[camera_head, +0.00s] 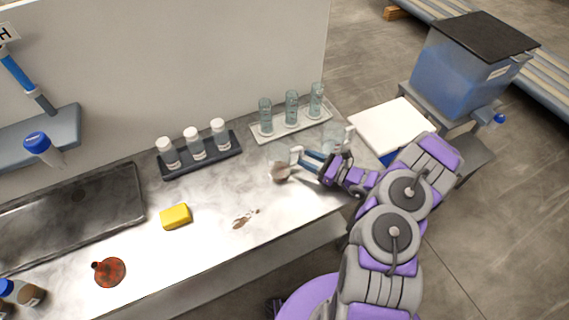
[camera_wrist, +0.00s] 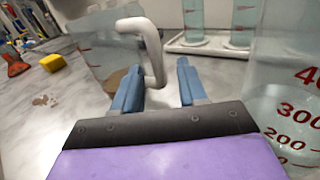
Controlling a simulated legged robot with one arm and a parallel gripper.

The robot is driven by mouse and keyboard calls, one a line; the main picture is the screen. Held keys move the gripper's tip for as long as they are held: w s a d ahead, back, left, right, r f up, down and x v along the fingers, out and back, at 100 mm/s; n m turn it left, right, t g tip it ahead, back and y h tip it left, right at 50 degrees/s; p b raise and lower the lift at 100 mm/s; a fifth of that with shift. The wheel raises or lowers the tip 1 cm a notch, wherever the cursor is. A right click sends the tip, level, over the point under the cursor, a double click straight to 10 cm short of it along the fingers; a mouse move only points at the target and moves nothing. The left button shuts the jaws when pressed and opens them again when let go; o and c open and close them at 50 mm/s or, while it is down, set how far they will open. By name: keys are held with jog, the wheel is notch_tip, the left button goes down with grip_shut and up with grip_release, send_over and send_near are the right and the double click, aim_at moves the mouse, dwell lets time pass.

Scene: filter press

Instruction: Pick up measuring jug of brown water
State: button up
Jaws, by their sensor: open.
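The measuring jug of brown water (camera_head: 279,170) stands on the bench top, clear-walled with a white handle and a little brown liquid low inside. In the wrist view the jug (camera_wrist: 100,62) is at upper left, its handle (camera_wrist: 153,45) towards me. My gripper (camera_head: 311,162) is right of the jug, pointing at the handle. Its blue fingers (camera_wrist: 158,88) are open, and the handle's lower part shows in the gap between them. I cannot tell how deep it sits there. The left finger hides part of the jug.
A second jug (camera_wrist: 285,105), with clear liquid and red marks, stands close on my gripper's right. Behind are a tray of cylinders (camera_head: 291,128) and a rack of white-capped bottles (camera_head: 200,158). A yellow sponge (camera_head: 175,216) and brown spill (camera_head: 245,218) lie left.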

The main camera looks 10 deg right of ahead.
aim_at(301, 156)
jog(key=shift+x, duration=1.65)
grip_shut()
